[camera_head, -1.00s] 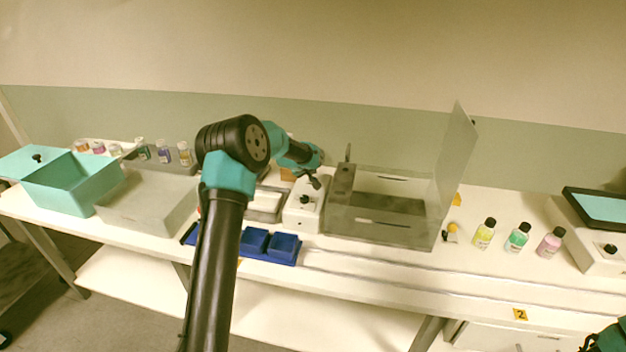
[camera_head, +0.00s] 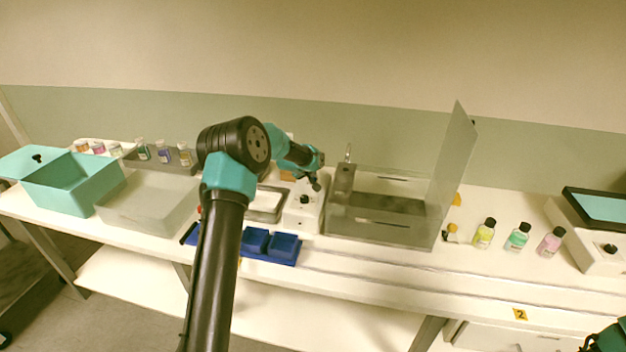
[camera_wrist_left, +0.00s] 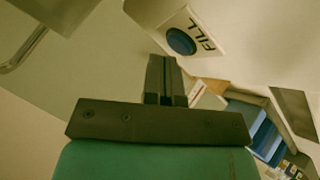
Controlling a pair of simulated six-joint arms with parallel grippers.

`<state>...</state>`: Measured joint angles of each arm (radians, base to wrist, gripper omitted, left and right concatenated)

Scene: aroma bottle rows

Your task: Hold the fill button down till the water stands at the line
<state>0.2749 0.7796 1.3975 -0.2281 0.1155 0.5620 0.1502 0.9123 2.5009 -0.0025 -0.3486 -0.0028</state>
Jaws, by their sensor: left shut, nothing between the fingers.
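The fill button is a round blue button (camera_wrist_left: 181,41) on a white plate marked FILL (camera_wrist_left: 203,30) in the left wrist view. My left gripper (camera_wrist_left: 160,60) is shut and empty, its tips close beside the button in that picture; I cannot tell whether they touch it. In the head view the left gripper (camera_head: 317,187) is over a white box (camera_head: 302,214) with a black knob, and I cannot make out the button there. A small tap (camera_head: 348,153) stands behind the clear-walled tank (camera_head: 380,234). I cannot make out a water level or a line. My right gripper is not in view.
A clear upright panel (camera_head: 453,165) rises at the tank's right end. Several small bottles, one yellow (camera_head: 484,233), stand right of it. A blue tray (camera_head: 269,257) lies in front of the white box.

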